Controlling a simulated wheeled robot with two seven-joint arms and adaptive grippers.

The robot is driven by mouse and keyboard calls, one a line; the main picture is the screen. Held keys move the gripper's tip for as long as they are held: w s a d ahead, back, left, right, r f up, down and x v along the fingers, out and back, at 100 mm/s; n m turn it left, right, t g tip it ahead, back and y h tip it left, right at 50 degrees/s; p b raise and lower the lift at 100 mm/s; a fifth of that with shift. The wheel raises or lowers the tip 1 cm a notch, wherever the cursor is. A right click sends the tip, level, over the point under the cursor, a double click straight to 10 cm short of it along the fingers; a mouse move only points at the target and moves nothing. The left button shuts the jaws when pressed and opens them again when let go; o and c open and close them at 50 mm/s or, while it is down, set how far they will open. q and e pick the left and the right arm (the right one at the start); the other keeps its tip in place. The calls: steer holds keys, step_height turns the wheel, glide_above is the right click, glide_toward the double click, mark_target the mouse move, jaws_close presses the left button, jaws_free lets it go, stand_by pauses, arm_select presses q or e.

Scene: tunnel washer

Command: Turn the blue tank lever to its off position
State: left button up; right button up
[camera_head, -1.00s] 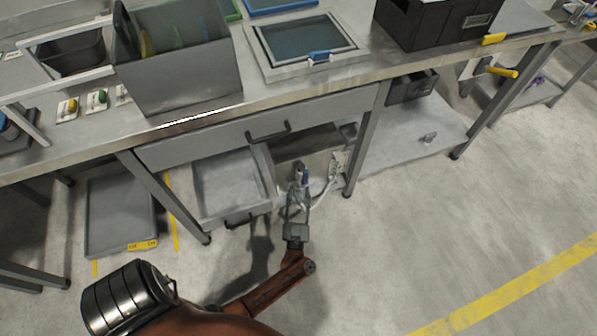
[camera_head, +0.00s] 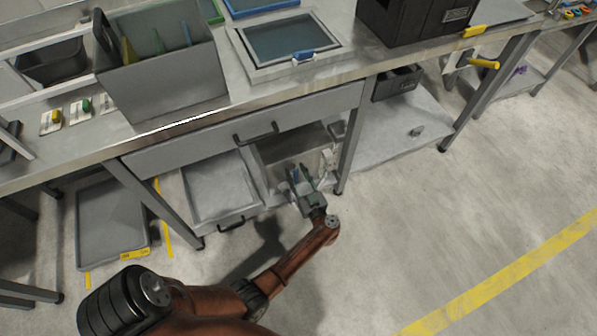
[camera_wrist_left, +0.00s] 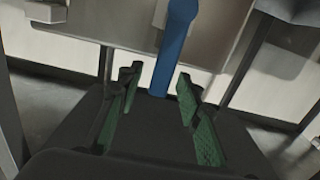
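The blue lever (camera_wrist_left: 173,48) hangs down in the left wrist view from a grey body at the top. Its lower end lies between the two green-padded fingers of my left gripper (camera_wrist_left: 158,82), with a visible gap on both sides. The gripper is open. In the head view my left gripper (camera_head: 300,181) reaches in under the workbench, at the open compartment below the drawer; the lever is small and mostly hidden by the fingers there. My right gripper is not in view.
The workbench drawer front (camera_head: 245,135) with its dark handle is above my gripper. A low grey tray (camera_head: 218,187) is to the left, and a bench leg (camera_head: 349,155) is close on the right. A lower shelf (camera_head: 405,130) lies beyond it. The floor at right is clear.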

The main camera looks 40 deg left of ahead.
arm_select(q)
steer(key=shift+w+a+r, duration=0.1)
steer(key=shift+a, duration=0.1)
jaws_close()
stand_by(0.3)
stand_by(0.3)
